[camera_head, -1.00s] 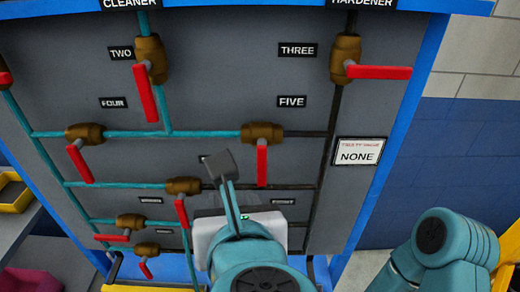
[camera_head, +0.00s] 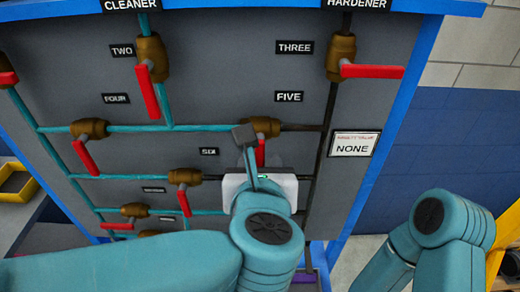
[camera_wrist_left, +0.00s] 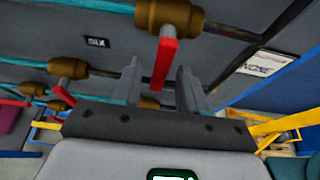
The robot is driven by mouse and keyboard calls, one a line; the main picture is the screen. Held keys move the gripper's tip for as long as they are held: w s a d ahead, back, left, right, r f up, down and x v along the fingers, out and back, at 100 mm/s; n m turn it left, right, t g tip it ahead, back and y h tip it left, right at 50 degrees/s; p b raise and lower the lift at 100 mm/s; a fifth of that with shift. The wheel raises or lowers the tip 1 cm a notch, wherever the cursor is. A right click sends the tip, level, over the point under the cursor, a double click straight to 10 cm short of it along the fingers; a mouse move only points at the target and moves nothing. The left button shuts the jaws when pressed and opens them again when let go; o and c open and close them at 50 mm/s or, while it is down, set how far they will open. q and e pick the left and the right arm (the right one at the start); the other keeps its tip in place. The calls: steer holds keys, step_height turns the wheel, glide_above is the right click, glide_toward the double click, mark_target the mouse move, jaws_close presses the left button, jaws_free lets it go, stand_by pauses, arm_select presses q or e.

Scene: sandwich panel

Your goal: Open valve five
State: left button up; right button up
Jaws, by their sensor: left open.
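Valve five has a brown body (camera_head: 268,126) and a red handle (camera_head: 260,153) that hangs down, below the FIVE label (camera_head: 289,97). In the left wrist view its brown body (camera_wrist_left: 168,15) is at the top, with the red handle (camera_wrist_left: 165,58) pointing down toward my jaws. My left gripper (camera_head: 247,140) is in front of valve five and partly hides its body and handle. In the wrist view my left gripper (camera_wrist_left: 160,85) is open, with the handle's lower end appearing between its two fingers. Contact cannot be told. My right gripper is out of view.
Valve six (camera_head: 185,176) is at the lower left of valve five, and valve three (camera_head: 341,56) is above right. Valve four (camera_head: 87,129) is on the same pipe at left. A white sign reading NONE (camera_head: 355,144) is on the panel's right side.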

mark_target(260, 163)
arm_select(q)
steer(key=shift+x, duration=1.85)
jaws_close()
steer(key=shift+a+r+m+y+p, duration=0.2)
steer(key=shift+a+m+y, duration=0.55)
steer(key=shift+m, duration=0.4)
steer(key=shift+a+r+m+y+p, duration=0.2)
steer(key=shift+a+m+y, duration=0.3)
steer(key=shift+m+y, duration=0.5)
steer(key=shift+m, duration=0.25)
